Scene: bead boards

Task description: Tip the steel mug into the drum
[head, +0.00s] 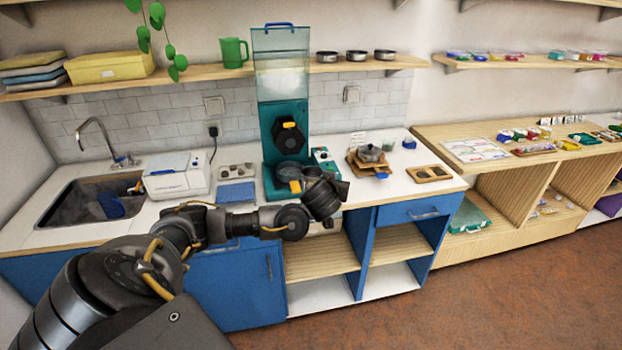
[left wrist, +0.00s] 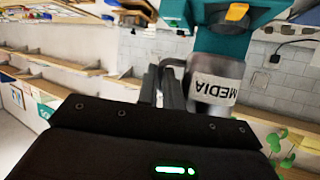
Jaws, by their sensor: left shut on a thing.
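The steel mug (left wrist: 217,80), with a white label reading MEDIA, shows in the left wrist view, where its label is upside down like the rest of that tilted picture. My left gripper (left wrist: 172,88) is shut on its handle. In the head view my left wrist stands in front of the teal machine's base, and I cannot make out the fingers or the mug clearly. A black six-sided drum (head: 289,137) with an orange tab sits on the teal machine above the wrist. Its opening is hard to see. My right gripper is not in view.

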